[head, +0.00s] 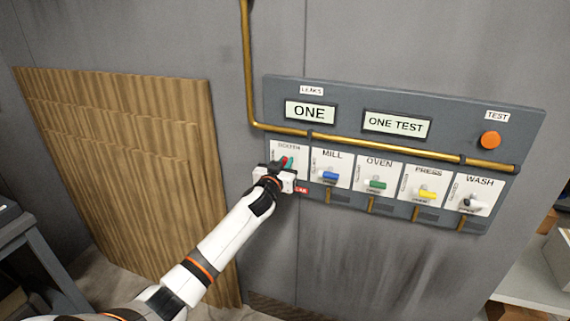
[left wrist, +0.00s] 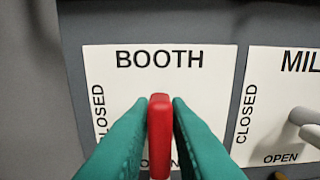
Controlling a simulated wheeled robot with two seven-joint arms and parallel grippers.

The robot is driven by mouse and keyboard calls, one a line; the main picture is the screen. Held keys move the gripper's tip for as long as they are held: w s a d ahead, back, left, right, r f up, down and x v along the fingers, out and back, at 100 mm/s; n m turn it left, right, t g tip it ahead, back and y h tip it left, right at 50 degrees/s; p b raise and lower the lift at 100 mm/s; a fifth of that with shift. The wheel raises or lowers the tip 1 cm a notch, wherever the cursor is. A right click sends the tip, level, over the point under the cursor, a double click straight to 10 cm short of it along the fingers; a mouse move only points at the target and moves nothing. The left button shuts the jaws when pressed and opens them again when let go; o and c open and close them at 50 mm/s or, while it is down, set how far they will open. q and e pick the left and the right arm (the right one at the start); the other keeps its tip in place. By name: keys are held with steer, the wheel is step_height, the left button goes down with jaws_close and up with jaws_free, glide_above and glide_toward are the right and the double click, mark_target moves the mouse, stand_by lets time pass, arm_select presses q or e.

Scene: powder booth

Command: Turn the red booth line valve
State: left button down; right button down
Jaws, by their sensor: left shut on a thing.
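The red booth valve handle (head: 282,161) sits on the white BOOTH plate (left wrist: 215,62), at the left end of the grey panel. My left gripper (head: 287,165) is shut on it. In the left wrist view the red handle (left wrist: 160,130) stands between the two teal fingers (left wrist: 160,145), its end facing me. The plate reads CLOSED along its left side. The word at its bottom, by the handle, is mostly hidden by the fingers. The valve body is hidden behind my gripper. My right gripper is not in view.
The MILL valve with its blue handle (head: 330,175) is close on the right, then green (head: 376,184), yellow (head: 426,194) and white (head: 472,203) handles. A brass pipe (head: 380,148) crosses above. Displays read ONE (head: 310,111) and ONE TEST (head: 396,124). An orange button (head: 490,140) is under TEST.

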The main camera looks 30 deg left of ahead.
arm_select(q)
steer(key=m, duration=0.4)
steer(key=shift+d, duration=0.25)
steer(key=shift+w+d+f+m+p, duration=0.1)
steer(key=shift+f+m+p, duration=0.1)
steer(key=shift+m, duration=2.1)
steer(key=shift+d+f+m+p, duration=0.15)
steer(key=shift+f+m, duration=0.05)
steer(key=shift+m, duration=2.1)
steer(key=shift+w+d+f+m+p, duration=0.1)
steer(key=shift+f+m+p, duration=0.1)
steer(key=shift+m, duration=2.1)
steer(key=c, duration=1.5)
jaws_free()
steer(key=shift+s, duration=0.15)
